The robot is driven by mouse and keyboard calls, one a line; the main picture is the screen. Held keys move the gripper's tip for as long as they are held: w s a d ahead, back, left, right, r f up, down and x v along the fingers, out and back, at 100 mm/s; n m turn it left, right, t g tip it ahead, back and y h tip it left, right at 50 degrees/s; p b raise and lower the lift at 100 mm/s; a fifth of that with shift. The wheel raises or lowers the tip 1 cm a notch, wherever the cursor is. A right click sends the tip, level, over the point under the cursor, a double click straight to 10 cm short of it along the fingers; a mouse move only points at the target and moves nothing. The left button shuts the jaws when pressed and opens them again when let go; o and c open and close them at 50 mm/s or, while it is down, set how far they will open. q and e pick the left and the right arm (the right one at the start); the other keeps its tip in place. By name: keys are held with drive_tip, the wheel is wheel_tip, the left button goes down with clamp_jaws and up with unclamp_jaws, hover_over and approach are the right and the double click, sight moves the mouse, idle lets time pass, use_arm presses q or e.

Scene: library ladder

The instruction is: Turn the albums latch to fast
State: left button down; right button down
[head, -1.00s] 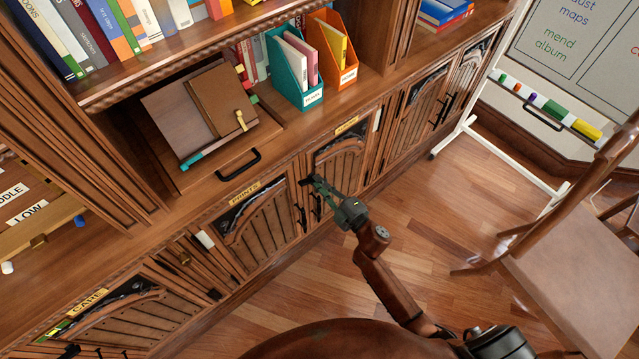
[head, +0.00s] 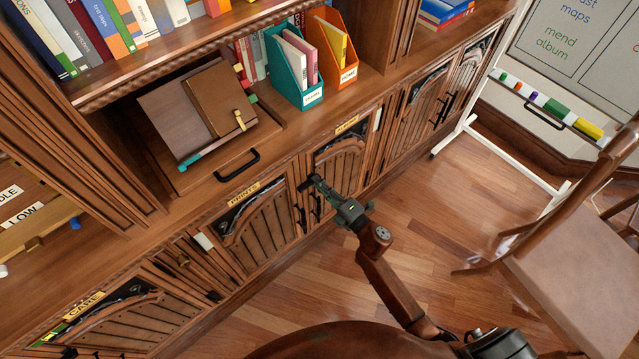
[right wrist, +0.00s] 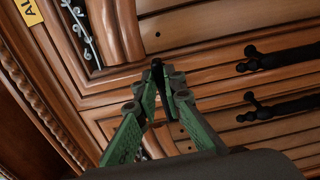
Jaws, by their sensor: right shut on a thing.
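The albums door (head: 345,165) is a slatted wooden cabinet door under a yellow label (head: 347,124). The label's first letters also show in the right wrist view (right wrist: 29,11). My right gripper (head: 318,184) reaches the left edge of this door. In the right wrist view its green fingers (right wrist: 158,78) come together on a small dark piece, which I take to be the albums latch. The fingers cover most of the latch, so I cannot tell which way it points. My left gripper is not in view.
Two black door handles (right wrist: 278,58) lie close beside the fingers. The prints door (head: 262,225) is to the left. A drawer with a black handle (head: 237,165) is above. A wooden chair (head: 575,260) stands at right. The floor (head: 425,235) between is clear.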

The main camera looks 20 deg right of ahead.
drive_tip(key=c, duration=2)
unclamp_jaws()
drive_tip(key=shift+s, duration=0.1)
drive_tip(key=v, duration=1.2)
